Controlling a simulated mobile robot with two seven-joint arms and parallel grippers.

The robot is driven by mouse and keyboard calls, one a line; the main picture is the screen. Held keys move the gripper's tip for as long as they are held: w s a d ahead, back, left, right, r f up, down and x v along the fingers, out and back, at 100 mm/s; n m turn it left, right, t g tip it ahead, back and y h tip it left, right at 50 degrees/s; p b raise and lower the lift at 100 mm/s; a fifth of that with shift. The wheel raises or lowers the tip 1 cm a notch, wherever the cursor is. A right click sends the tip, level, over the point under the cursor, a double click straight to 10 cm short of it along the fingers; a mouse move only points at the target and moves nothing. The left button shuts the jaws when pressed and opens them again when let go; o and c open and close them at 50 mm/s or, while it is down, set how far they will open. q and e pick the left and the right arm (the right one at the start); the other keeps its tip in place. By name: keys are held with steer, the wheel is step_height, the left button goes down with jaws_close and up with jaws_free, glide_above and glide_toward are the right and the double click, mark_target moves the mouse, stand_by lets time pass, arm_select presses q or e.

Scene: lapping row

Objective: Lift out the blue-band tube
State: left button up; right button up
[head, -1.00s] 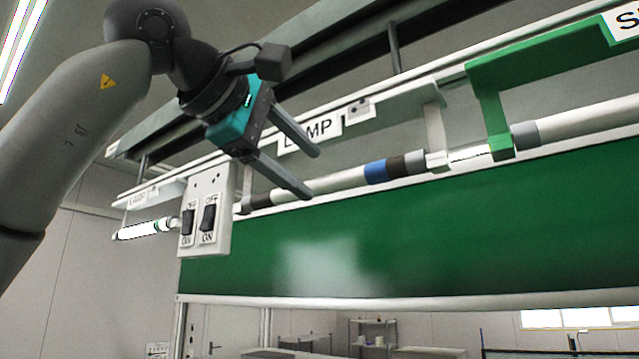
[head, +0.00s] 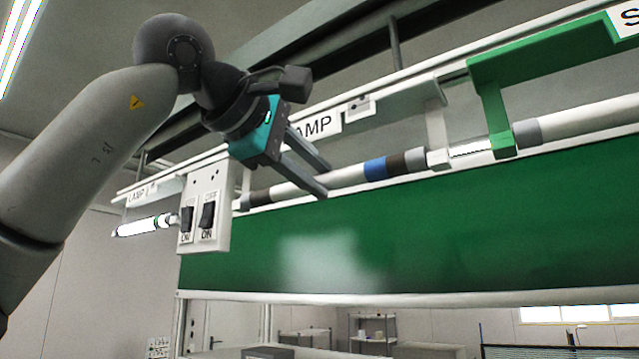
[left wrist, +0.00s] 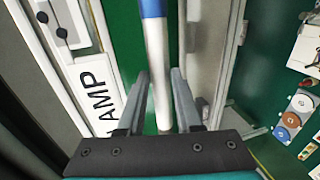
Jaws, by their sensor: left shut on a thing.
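The blue-band tube is a long white tube (head: 345,177) with a blue band (head: 376,169) and dark and grey bands near its right end. It lies along the lamp rail, above the green panel, between the switch box at its left and a white bracket at its right. My left gripper (head: 322,180) is shut on the tube, left of the blue band; the fingers hide a short part of it. In the left wrist view the tube (left wrist: 157,60) runs between the two fingers (left wrist: 161,80), with the blue band (left wrist: 152,8) at the top edge. My right gripper is not in view.
A switch box (head: 206,208) with two switches stands just left of the tube. The white bracket (head: 437,135) and a green bracket (head: 492,105) hang at its right. Another tube (head: 590,118) lies farther right, and a lit lamp (head: 145,226) at far left. A LAMP label (head: 318,124) is above.

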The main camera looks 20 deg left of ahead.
arm_select(q)
jaws_close()
steer(key=shift+r, duration=0.2)
steer(key=f+b+v, duration=0.1)
steer(key=v, duration=1.7)
steer(key=shift+s+b, duration=0.25)
steer(key=shift+b, duration=0.1)
steer(key=shift+a, duration=0.15)
